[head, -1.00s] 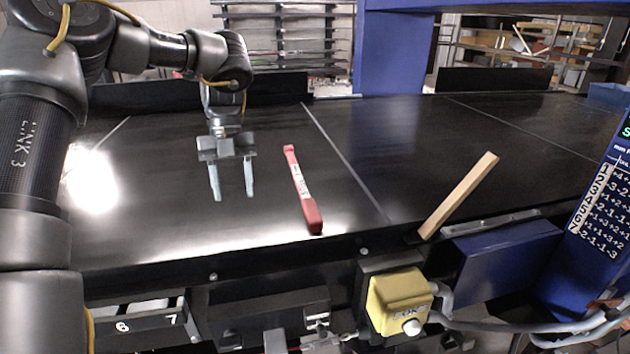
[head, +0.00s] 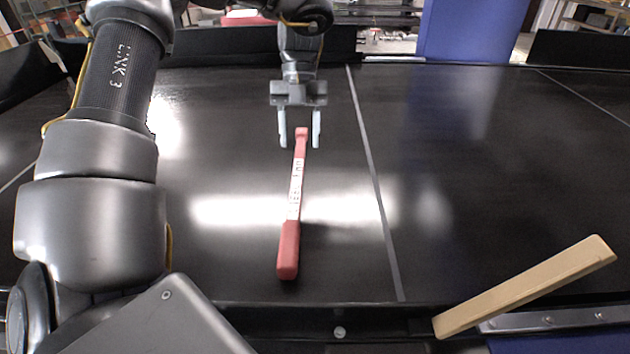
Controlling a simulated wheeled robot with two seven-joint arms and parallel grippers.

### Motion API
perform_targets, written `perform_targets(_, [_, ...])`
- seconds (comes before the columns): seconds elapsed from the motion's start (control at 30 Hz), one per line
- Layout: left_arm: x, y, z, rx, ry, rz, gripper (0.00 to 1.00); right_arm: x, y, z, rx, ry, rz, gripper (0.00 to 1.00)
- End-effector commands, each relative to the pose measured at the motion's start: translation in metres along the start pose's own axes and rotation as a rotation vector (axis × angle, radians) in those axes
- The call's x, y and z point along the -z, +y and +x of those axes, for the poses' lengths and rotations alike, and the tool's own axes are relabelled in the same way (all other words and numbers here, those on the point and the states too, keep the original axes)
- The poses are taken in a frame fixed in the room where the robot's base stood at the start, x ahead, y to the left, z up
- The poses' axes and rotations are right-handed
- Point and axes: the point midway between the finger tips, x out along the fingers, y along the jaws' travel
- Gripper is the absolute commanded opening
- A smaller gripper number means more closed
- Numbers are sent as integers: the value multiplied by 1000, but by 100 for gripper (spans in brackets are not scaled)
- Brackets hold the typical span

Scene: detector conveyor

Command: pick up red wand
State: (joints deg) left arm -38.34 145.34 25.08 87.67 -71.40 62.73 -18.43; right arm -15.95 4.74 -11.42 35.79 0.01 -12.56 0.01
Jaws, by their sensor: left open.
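The red wand (head: 289,240) lies on the black conveyor belt (head: 240,255) in the head view, pointing away from me, with a white lettered label on its middle. Its thick end is near the front edge and its thin end is farther off. My left gripper (head: 299,142) is open and empty at the wand's far thin end, with one finger on each side of it in the picture. I cannot tell how high the fingertips are above the belt. My right gripper is not in view.
A wooden bar (head: 530,285) lies slanted at the front right edge, partly over the rail. A pale line (head: 376,200) crosses the belt right of the wand. A blue post (head: 465,30) stands at the back. The belt right of the line is clear.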

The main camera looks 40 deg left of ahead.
Motion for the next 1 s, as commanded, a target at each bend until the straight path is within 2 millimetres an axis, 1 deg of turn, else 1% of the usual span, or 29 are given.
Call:
perform_targets(0.07, [1, 2, 8, 3, -1, 3, 49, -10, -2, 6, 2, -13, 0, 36])
perform_targets(0.23, [-4, -1, 37, -2, 4, 2, 49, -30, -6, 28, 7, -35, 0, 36])
perform_targets(0.37, [-7, -5, 51, -5, 5, 1, 49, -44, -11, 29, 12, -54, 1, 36])
perform_targets(0.43, [-7, -5, 56, -5, 7, -2, 49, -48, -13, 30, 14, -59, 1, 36])
perform_targets(0.47, [-8, -5, 57, -5, 8, -2, 49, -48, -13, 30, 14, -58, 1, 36])
perform_targets(0.53, [-7, -5, 58, -3, 8, -3, 49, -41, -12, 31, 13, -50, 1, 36])
perform_targets(0.63, [-7, -4, 58, -3, 8, -5, 49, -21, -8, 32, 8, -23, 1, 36])
perform_targets(0.7, [-8, -4, 64, -4, 8, -5, 49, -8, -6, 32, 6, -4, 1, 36])
perform_targets(0.77, [-8, -4, 72, -5, 10, -4, 49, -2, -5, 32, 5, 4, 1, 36])
perform_targets(0.87, [-10, -4, 85, -6, 11, -5, 49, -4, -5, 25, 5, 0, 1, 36])
perform_targets(1.0, [-10, -4, 102, -5, 10, -4, 49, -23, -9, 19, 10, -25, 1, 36])
